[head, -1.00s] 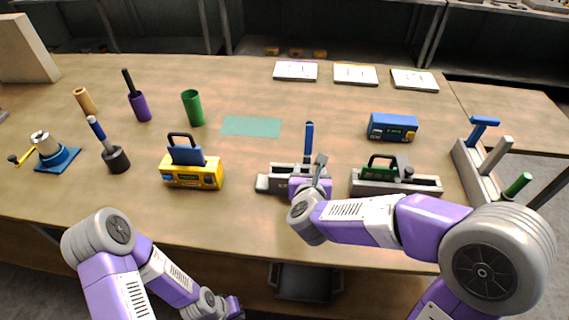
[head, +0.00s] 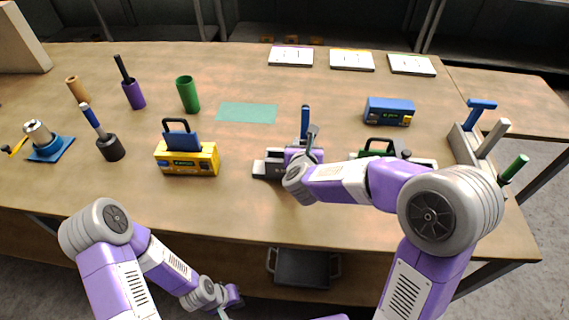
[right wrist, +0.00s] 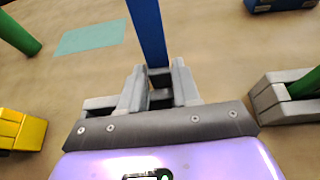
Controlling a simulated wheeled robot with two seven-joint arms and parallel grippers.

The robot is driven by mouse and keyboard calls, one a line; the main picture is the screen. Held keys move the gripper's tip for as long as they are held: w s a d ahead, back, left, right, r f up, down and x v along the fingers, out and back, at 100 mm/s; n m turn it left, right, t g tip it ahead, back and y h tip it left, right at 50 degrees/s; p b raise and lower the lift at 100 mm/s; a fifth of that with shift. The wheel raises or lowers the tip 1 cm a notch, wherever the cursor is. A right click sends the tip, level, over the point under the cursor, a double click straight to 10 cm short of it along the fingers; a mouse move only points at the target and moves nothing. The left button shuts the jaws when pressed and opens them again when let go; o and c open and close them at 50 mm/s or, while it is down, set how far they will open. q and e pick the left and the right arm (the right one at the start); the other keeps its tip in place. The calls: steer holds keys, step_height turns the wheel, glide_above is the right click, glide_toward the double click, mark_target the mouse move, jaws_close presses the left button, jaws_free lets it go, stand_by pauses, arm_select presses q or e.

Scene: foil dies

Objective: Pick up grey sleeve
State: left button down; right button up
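I cannot single out the grey sleeve for certain. A pale grey peg (head: 494,137) leans on the rack at the right of the table in the head view. My right gripper (right wrist: 158,82) is low at a grey press (head: 268,168) with an upright blue lever (head: 305,122). In the right wrist view its fingers stand apart, with the blue lever (right wrist: 149,30) just beyond the tips and a small grey part between them. My arm hides much of the press. My left gripper (head: 230,299) hangs below the table's front edge, its fingers too small to read.
The rack (head: 465,150) also holds a blue handle (head: 480,110) and a green peg (head: 514,168). A grey-and-green press (head: 380,150) stands right of my right gripper, a yellow box (head: 187,160) left of it. A flat green mat (head: 246,113) lies behind.

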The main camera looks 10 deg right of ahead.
jaws_close()
steer(key=shift+r, duration=0.15)
